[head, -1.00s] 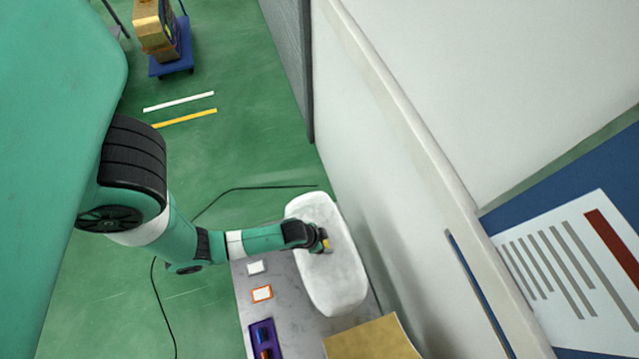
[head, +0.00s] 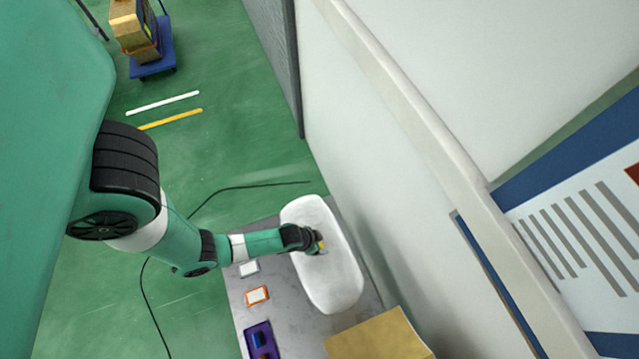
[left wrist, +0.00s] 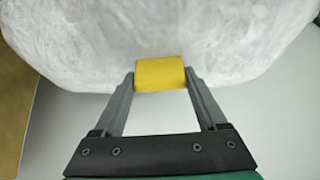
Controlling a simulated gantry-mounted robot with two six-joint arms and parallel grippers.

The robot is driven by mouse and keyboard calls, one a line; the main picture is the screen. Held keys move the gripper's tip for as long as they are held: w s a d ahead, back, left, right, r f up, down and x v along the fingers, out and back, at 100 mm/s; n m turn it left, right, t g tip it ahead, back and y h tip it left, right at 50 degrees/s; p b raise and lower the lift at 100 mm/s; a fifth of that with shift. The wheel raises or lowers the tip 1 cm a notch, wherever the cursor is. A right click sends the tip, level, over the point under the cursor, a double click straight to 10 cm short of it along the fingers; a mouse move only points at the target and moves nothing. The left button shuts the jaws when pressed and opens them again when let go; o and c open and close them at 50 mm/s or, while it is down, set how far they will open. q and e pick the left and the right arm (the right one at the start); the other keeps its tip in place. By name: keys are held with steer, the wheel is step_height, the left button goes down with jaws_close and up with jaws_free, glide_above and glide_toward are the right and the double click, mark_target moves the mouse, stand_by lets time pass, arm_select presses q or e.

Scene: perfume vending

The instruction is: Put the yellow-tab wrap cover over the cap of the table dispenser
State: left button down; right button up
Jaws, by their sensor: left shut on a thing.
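The wrap cover (head: 337,278) is a large white, cloudy, rounded oblong over the far part of the grey table. Its yellow tab (left wrist: 161,74) shows between the fingers in the left wrist view. My left gripper (head: 319,243) is shut on this tab at the cover's left side. In the left wrist view, the cover (left wrist: 230,40) fills the top, just beyond the fingertips. I cannot make out the dispenser or its cap, and I cannot tell what lies under the cover. My right gripper is not in view.
The grey table (head: 290,305) holds a white-framed card (head: 249,268), an orange-framed card (head: 257,295) and a purple tray (head: 261,340). A tan box (head: 380,338) stands in front of the cover. A pale wall (head: 355,170) rises close to its right.

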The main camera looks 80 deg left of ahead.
arm_select(q)
steer(key=shift+f+b, duration=2.35)
steer(key=shift+f, duration=0.6)
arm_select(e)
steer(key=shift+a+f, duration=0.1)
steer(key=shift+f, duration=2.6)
arm_select(q)
jaws_free()
steer(key=p+v, duration=0.4)
steer(key=v, duration=0.7)
steer(key=shift+r, duration=0.35)
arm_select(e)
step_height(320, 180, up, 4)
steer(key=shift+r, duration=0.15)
